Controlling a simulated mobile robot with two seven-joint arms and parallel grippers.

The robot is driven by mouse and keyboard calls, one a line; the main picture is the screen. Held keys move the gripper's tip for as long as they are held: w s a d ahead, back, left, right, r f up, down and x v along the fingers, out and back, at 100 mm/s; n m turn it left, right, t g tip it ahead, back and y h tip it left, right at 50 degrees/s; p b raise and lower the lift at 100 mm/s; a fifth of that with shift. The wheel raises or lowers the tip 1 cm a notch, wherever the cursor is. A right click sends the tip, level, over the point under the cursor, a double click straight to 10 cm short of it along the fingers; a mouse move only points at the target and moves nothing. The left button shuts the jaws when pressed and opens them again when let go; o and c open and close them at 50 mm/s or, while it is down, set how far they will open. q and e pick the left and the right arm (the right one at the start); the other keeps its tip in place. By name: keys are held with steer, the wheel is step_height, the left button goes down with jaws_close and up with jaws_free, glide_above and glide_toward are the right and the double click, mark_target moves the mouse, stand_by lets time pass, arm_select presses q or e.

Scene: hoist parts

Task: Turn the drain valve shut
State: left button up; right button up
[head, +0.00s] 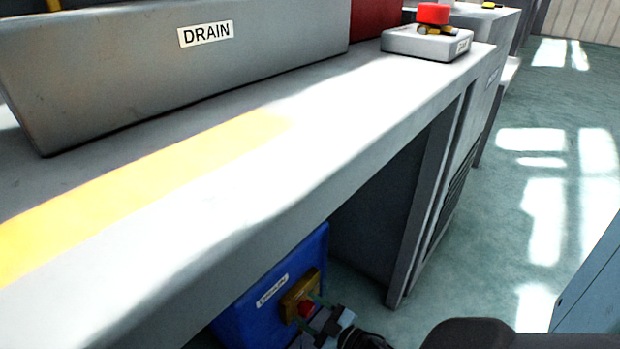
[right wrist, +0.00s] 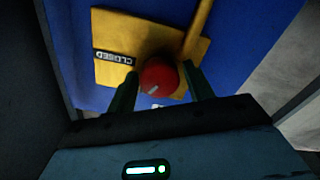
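The drain valve sits on a blue panel (head: 258,307) below the counter. It has a yellow plate (right wrist: 115,67) and a red round knob (right wrist: 159,77) with a pale mark on its face. A yellow bar (right wrist: 198,30) runs up from beside the knob. A dark label on the plate reads CLOSED, upside down in the right wrist view. In the head view the red knob (head: 306,309) is partly covered by my right gripper (head: 314,314). Its green fingers are open, one each side of the knob; contact is not clear. My left gripper is out of view.
The counter (head: 330,150) overhangs the valve. On it stand a grey box with a DRAIN label (head: 206,34) and a grey block with a red button (head: 433,13). A cabinet side (head: 432,190) is right of the valve. Open floor (head: 545,180) lies further right.

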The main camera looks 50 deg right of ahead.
steer(key=c, duration=0.7)
steer(key=shift+m, duration=0.3)
steer(key=shift+m+p, duration=0.9)
steer(key=shift+m, duration=0.3)
steer(key=m, duration=0.2)
steer(key=shift+d+m+p, duration=0.1)
steer(key=shift+m+p, duration=0.25)
steer(key=shift+m, duration=0.05)
steer(key=m, duration=0.3)
steer(key=shift+m, duration=1.7)
